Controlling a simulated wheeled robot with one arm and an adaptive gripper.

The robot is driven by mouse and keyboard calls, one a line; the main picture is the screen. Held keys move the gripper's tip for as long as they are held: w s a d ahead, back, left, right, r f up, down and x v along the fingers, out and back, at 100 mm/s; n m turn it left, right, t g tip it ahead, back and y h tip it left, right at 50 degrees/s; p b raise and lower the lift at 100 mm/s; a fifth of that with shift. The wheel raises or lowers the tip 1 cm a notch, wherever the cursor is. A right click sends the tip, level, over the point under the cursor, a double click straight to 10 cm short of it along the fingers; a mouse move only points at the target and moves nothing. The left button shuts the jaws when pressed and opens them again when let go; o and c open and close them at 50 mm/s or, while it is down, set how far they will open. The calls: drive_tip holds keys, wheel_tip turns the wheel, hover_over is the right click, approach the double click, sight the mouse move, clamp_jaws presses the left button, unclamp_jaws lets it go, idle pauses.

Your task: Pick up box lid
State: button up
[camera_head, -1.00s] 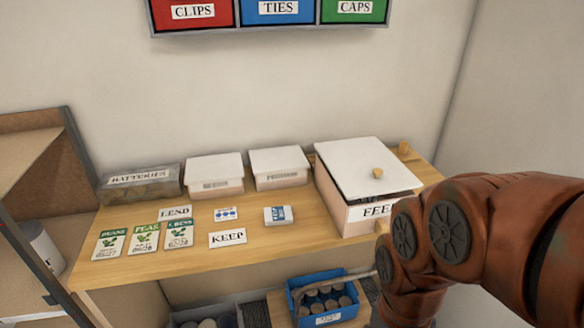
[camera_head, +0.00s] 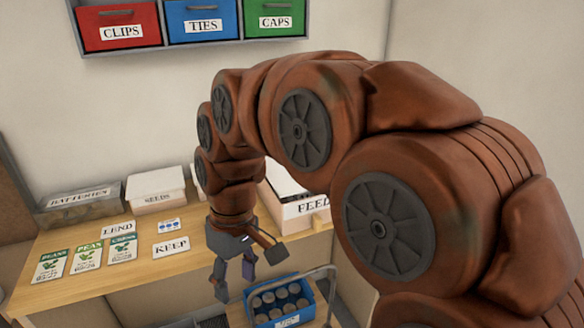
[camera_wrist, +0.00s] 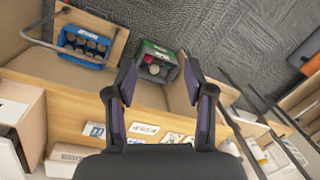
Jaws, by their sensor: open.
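The white lid lies on the box labelled FEED (camera_head: 309,208), at the right of the wooden shelf. In the head view my arm covers most of this lid (camera_head: 283,180), and its knob is hidden. In the wrist view part of the pale FEED box (camera_wrist: 30,125) shows at the left edge. My gripper (camera_head: 240,275) points down in front of the shelf's front edge, left of the box and apart from it. It is open and empty; its two fingers stand apart in the wrist view (camera_wrist: 159,72).
A blue crate of jars (camera_head: 282,300) stands below the shelf near my gripper. Seed packets (camera_head: 87,257), label cards and a SEEDS box (camera_head: 157,190) lie on the shelf. A batteries bin (camera_head: 80,204) stands at the left. Wall bins (camera_head: 202,20) hang above.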

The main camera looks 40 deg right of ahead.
drive_tip(key=w+d+r+n+t+y, duration=0.1)
drive_tip(key=w+d+r, duration=0.3)
drive_tip(key=w+d, duration=0.3)
drive_tip(key=w+d+r+t, duration=0.1)
drive_tip(key=w+d, duration=0.2)
drive_tip(key=d, duration=0.3)
drive_tip(key=w+d+r+n+t+b, duration=0.1)
drive_tip(key=w+d, duration=0.2)
drive_tip(key=d, duration=0.3)
drive_tip(key=w+d+r, duration=0.1)
drive_tip(key=w+d, duration=0.2)
drive_tip(key=d, duration=0.3)
drive_tip(key=shift+r+t, duration=0.15)
drive_tip(key=shift+t, duration=0.25)
drive_tip(key=shift+n+t, duration=0.5)
drive_tip(key=shift+t, duration=0.1)
drive_tip(key=d, duration=0.7)
drive_tip(key=s+d, duration=0.1)
drive_tip(key=d, duration=0.3)
drive_tip(key=shift+b, duration=0.4)
drive_tip(key=shift+x, duration=1)
drive_tip(key=shift+w+d+f+p, duration=0.1)
drive_tip(key=shift+w+f+p, duration=0.1)
drive_tip(key=shift+f+p, duration=0.45)
drive_tip(key=shift+w+f+p, duration=0.25)
drive_tip(key=shift+f+p, duration=0.15)
drive_tip(key=shift+f, duration=0.4)
drive_tip(key=shift+d+x, duration=0.25)
drive_tip(key=shift+x, duration=0.95)
drive_tip(key=shift+a, duration=0.2)
